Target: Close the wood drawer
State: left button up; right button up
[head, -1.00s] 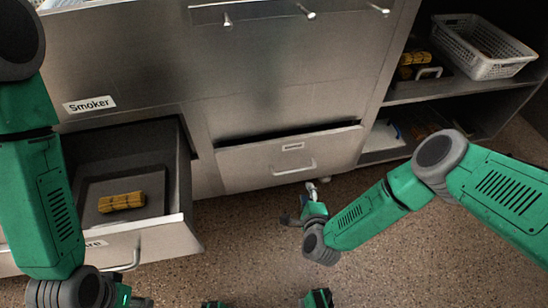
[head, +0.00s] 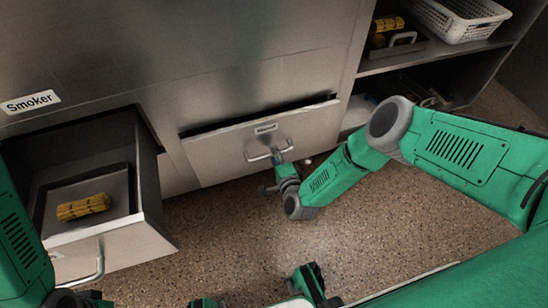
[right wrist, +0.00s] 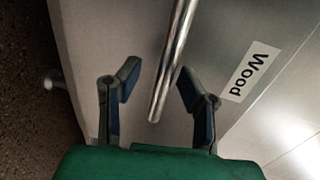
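The wood drawer (head: 300,140) is a metal-fronted drawer in the middle of the head view. It stands slightly open, with a dark gap along its top edge. Its label reads "Wood" in the right wrist view (right wrist: 255,70). Its bar handle (head: 268,154) also shows in the right wrist view (right wrist: 174,60). My right gripper (head: 277,160) is at the handle, in front of the drawer. In the right wrist view its two fingers (right wrist: 157,80) are apart, with the handle's bar between them. Contact with the handle is unclear.
Another drawer (head: 110,245) stands wide open at the left, with a yellow-brown bundle (head: 83,207) inside. The cabinet above it reads "Smoker" (head: 30,102). Shelves at the right hold a white perforated basket (head: 462,18).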

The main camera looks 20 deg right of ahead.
aim_at(269, 146)
jog(key=shift+w+a, duration=0.25)
jog(key=shift+w, duration=0.1)
jog(key=shift+w+a+r, duration=0.1)
jog(key=shift+w+a, duration=0.05)
jog(key=shift+a, duration=0.2)
pick_arm(q)
jog(key=shift+a+f, duration=0.4)
jog(key=shift+a, duration=0.2)
pick_arm(e)
jog(key=shift+d, duration=0.1)
jog(key=shift+d, duration=0.15)
jog(key=c, duration=0.7)
jog(key=shift+d, duration=0.15)
grip_shut()
jog(key=w, duration=0.3)
jog(key=shift+w+a, duration=0.15)
jog(key=shift+a, duration=0.15)
jog(key=shift+w, duration=0.35)
pick_arm(q)
jog(key=shift+d+r, duration=0.1)
jog(key=shift+d, duration=0.15)
